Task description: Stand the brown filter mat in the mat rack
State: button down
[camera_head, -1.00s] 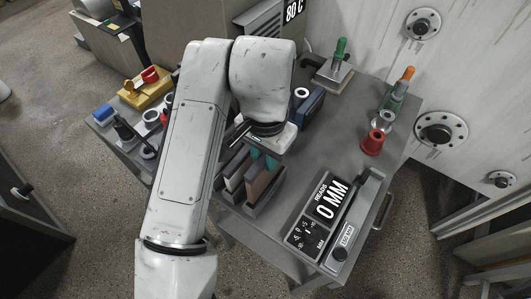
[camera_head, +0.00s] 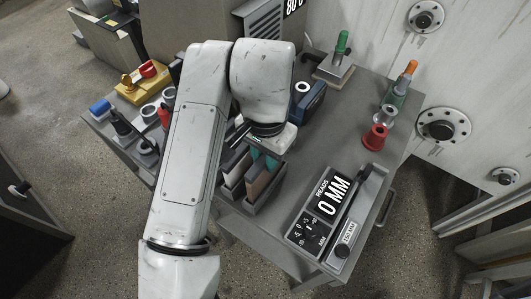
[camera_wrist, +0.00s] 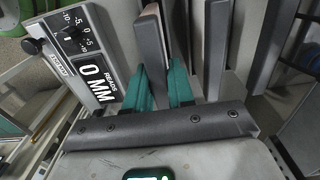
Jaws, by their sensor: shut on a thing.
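The brown filter mat (camera_head: 259,183) stands on edge in the mat rack (camera_head: 273,199), a dark grey slotted holder on the table. My gripper (camera_head: 266,162) is at the mat's top edge, its green fingers shut on it. Most of the mat is hidden there by the rack and fingers. In the head view my arm covers part of the rack's far end. I cannot tell whether the mat touches the rack's floor.
Other mats (camera_head: 236,166) stand in the rack left of the brown one. A gauge reading 0 MM (camera_head: 333,199) lies close to the right. A blue block (camera_head: 311,99), a red spool (camera_head: 375,137) and a green-handled tool (camera_head: 342,45) stand farther back. The table between them is clear.

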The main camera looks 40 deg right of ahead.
jog(key=shift+f+b, duration=1.05)
jog(key=shift+f, duration=0.35)
jog(key=c, duration=0.9)
grip_release()
notch_tip(320, 180, up, 11)
jog(key=shift+f+p, duration=0.1)
jog(key=shift+p, duration=0.4)
